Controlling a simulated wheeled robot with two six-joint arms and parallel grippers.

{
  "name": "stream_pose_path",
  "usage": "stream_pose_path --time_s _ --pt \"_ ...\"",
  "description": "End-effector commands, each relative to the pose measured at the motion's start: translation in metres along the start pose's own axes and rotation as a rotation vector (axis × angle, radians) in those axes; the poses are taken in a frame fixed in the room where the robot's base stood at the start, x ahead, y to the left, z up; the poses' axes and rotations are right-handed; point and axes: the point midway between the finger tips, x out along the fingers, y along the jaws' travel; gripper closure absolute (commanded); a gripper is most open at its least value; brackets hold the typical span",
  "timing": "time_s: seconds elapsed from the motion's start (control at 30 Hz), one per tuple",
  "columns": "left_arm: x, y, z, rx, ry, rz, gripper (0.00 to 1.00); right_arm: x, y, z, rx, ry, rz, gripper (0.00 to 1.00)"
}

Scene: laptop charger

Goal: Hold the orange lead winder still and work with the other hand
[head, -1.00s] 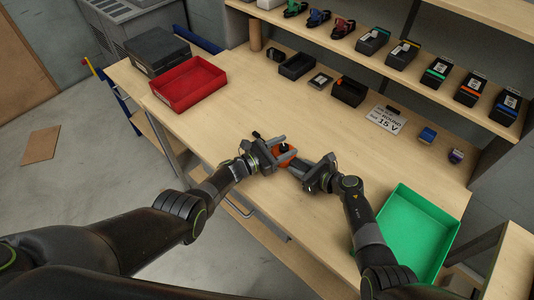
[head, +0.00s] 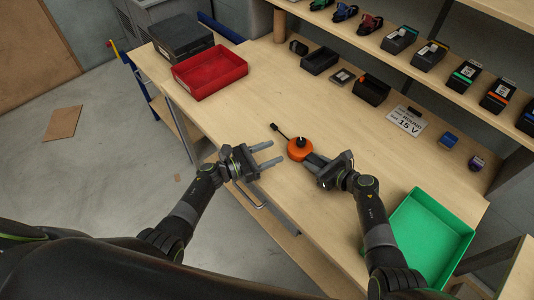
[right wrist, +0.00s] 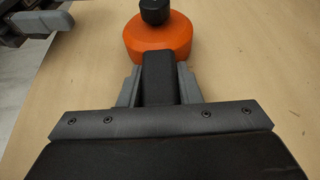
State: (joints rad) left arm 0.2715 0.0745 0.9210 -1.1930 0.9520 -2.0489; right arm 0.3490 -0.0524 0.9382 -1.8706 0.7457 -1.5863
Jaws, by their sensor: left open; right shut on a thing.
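The orange lead winder (head: 297,153) is a round orange disc with a black knob on top, at the front middle of the bench. A short black lead (head: 283,134) with a dark end sticks out from it to the upper left. My right gripper (head: 314,161) is shut on the winder's black grip from the right; in the right wrist view the black grip (right wrist: 158,78) lies between the grey fingers with the orange disc (right wrist: 158,40) just beyond. My left gripper (head: 276,153) is open and empty, apart from the winder on its left.
A red tray (head: 210,80) stands at the back left beside a dark box (head: 178,50). A green tray (head: 432,235) is at the right. Black bins (head: 320,60), a "15 V" card (head: 406,121) and small blue items (head: 448,139) lie toward the shelf. The bench middle is clear.

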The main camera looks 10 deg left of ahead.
Motion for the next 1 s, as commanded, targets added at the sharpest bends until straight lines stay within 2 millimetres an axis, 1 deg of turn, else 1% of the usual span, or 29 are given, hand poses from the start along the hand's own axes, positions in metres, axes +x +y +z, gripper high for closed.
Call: stream_pose_path --time_s 0.03,0.17,0.57,0.67,0.77,1.0 --pt "-0.0037 -0.0002 0.0001 0.001 0.0 0.0 0.51 0.0 0.0001 0.0 0.0 0.0 0.0 0.97" --pt "-0.0078 -0.0004 0.0005 -0.001 -0.001 -0.001 0.51 0.0 0.0001 0.0 0.0 0.0 0.0 0.97" --pt "-0.0075 -0.0006 0.001 -0.024 0.001 -0.003 0.51 0.0 0.0001 0.0 0.0 0.0 0.0 0.97" --pt "-0.0067 -0.0016 0.0022 -0.085 0.008 -0.01 0.51 0.0 0.0001 0.0 0.0 0.0 0.0 0.97" --pt "-0.0055 -0.003 0.004 -0.185 0.019 -0.019 0.51 0.0001 0.0002 0.0001 0.0 0.0 0.0 0.97" --pt "-0.0025 -0.007 0.008 -0.485 0.063 -0.034 0.51 0.0001 0.0002 0.0 0.0 0.0 0.0 0.97"
